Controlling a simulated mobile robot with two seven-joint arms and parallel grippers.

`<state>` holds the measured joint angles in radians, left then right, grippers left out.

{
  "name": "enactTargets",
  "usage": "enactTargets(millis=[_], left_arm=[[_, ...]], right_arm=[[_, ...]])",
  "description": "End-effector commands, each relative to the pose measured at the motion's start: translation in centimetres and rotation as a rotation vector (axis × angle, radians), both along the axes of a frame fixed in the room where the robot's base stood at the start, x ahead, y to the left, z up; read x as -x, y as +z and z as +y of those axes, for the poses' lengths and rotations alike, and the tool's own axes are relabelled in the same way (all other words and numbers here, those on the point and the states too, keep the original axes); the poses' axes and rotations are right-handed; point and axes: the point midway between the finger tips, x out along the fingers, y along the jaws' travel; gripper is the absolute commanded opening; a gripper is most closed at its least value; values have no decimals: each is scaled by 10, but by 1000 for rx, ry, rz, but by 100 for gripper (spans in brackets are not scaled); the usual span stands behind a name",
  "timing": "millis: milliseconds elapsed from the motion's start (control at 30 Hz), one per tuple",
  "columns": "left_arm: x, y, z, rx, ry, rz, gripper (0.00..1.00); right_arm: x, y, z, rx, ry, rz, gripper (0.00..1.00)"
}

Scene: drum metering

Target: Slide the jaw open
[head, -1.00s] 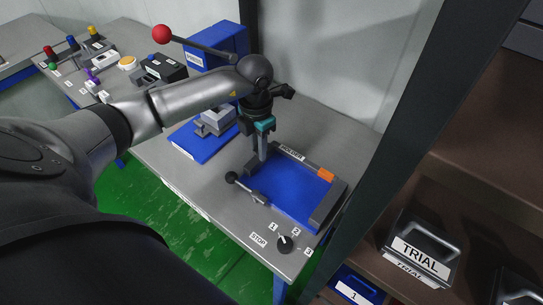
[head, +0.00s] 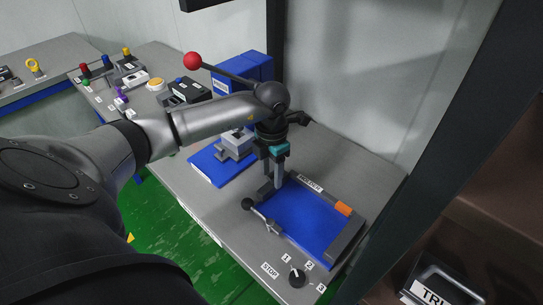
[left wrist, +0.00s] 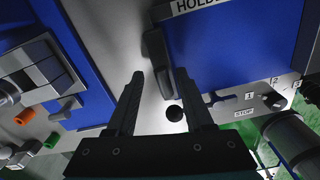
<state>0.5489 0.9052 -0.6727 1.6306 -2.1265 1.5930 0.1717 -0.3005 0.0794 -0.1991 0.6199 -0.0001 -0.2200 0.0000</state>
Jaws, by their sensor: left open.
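The holder is a blue plate (head: 315,222) with a HOLDER label at its back edge; its plate also shows in the left wrist view (left wrist: 235,50). A dark grey jaw (head: 264,190) stands at its left end, partly hidden by my fingers. In the left wrist view the jaw (left wrist: 156,58) lies ahead of my fingertips, roughly in line with the gap between them. My left gripper (head: 275,187) is open, pointing down at this jaw; whether it touches cannot be told. A lever with a black knob (head: 247,203) sits at the holder's front left. My right gripper is not in view.
A rotary knob (head: 297,277) with STOP, 1, 2, 3 labels is at the bench's front right. A blue plate with a grey vise (head: 236,143) stands left of my gripper. A red-ball lever (head: 192,61) rises behind my arm. A dark post (head: 440,140) stands at right.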

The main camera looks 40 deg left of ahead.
Motion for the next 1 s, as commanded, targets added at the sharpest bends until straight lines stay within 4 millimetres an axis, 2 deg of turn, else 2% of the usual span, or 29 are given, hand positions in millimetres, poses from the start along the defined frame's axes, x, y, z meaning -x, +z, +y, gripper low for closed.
enactTargets(millis=[167, 500, 633, 800, 1000], left_arm=[[-1, 20, 0, -1, -1, -4, 52], [-1, 101, 1, -2, 0, -7, 52], [-1, 126, 1, -2, 1, -6, 52], [-1, 146, 1, -2, 1, -4, 52], [0, 153, 1, -3, 1, -1, 52]], right_arm=[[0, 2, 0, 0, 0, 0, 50], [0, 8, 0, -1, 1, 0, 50], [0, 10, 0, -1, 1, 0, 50], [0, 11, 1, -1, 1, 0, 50], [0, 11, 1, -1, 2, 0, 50]])
